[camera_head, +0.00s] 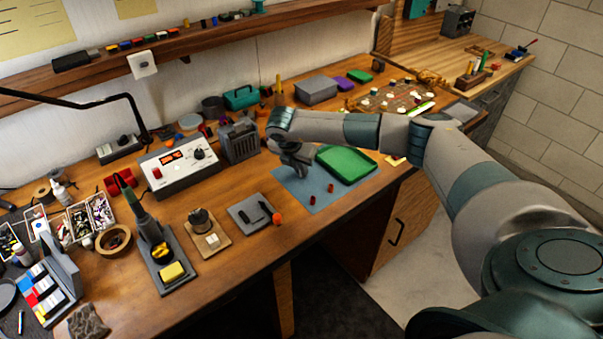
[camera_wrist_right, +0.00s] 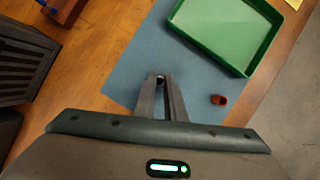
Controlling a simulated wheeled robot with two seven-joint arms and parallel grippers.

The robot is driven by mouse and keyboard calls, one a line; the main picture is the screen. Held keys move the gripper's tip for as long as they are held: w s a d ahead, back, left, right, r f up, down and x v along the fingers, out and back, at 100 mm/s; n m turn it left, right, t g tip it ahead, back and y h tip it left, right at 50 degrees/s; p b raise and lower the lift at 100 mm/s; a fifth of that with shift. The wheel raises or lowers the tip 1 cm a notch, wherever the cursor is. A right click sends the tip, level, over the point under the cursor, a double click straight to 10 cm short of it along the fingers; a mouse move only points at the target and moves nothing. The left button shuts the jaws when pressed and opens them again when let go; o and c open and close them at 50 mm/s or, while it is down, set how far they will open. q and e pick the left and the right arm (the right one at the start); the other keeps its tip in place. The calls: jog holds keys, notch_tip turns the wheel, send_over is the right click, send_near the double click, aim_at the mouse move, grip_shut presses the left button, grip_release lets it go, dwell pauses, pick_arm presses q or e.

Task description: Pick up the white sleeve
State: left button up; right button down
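I cannot make out a white sleeve for certain in either view. My right gripper (camera_head: 303,171) points down over the blue mat (camera_head: 292,190), left of the green tray (camera_head: 347,152). In the right wrist view its two fingers (camera_wrist_right: 160,80) are close together over the mat. A tiny dark and pale spot shows between the tips; I cannot tell whether it is something held. Two small red pieces stand on the mat, one nearer the tray (camera_head: 330,188) and one nearer the front (camera_head: 312,200). One red piece (camera_wrist_right: 218,100) shows in the wrist view. My left gripper is out of view.
A grey finned block (camera_head: 238,141) and a box with a red display (camera_head: 180,165) stand left of the mat. A grey pad (camera_head: 250,213) and an orange piece (camera_head: 277,218) lie nearer the front edge. The mat's front part is mostly free.

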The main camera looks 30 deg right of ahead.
dwell(0.4)
jog(key=shift+r+b, duration=0.7)
jog(key=shift+r, duration=0.1)
notch_tip(320, 180, up, 2)
jog(key=shift+d+r+b, duration=0.1)
jog(key=shift+r+b, duration=0.05)
jog(key=shift+b, duration=0.7)
jog(key=s+d+r+b, duration=0.4)
jog(key=d+r, duration=0.3)
jog(key=d, duration=0.3)
jog(key=shift+s+d+b, duration=0.15)
jog(key=shift+s+b, duration=0.25)
jog(key=shift+s, duration=0.15)
jog(key=shift+r, duration=0.1)
